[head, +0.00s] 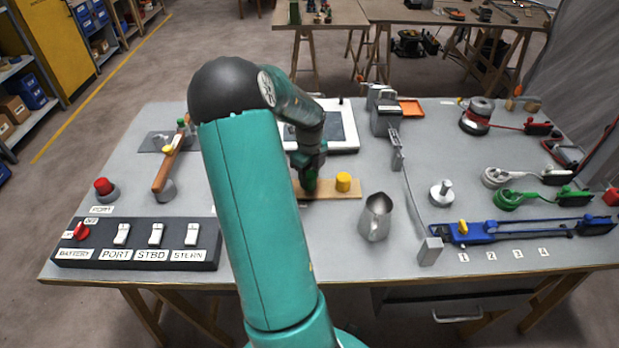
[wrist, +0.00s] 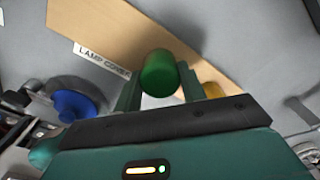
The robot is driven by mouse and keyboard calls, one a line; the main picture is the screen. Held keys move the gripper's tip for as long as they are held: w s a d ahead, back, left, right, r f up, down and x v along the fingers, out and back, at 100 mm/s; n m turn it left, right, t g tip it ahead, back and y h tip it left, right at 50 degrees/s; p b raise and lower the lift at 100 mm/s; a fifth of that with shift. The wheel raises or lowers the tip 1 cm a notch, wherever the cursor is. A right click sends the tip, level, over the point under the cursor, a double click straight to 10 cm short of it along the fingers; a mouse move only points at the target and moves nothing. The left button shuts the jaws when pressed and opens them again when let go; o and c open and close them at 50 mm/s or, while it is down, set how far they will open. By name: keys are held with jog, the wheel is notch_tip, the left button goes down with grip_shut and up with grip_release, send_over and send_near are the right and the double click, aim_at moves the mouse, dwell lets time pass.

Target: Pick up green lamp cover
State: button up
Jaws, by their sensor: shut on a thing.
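The green lamp cover (wrist: 159,73) is a small green cylinder, seen between my two fingers in the wrist view. My gripper (wrist: 160,88) is shut on it. In the head view my gripper (head: 309,180) is over the left part of a wooden board (head: 330,190), and my arm hides part of that board. I cannot tell whether the cover touches the board. A yellow cover (head: 343,182) stands on the board just to the right, and it shows partly behind my gripper in the wrist view (wrist: 212,90). A "LAMP COVER" label (wrist: 102,60) lies along the board.
A metal jug (head: 376,217) stands right of the board, near the front. A switch panel (head: 138,243) lies at the front left. A blue tool (head: 520,229) and a green cable coil (head: 508,200) lie on the right. Bare grey bench top lies in front of the board.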

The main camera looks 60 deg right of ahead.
jog(key=w+a+r, duration=0.4)
jog(key=a+r, duration=0.8)
jog(key=a, duration=0.1)
jog(key=shift+a, duration=0.15)
jog(key=shift+w, duration=0.2)
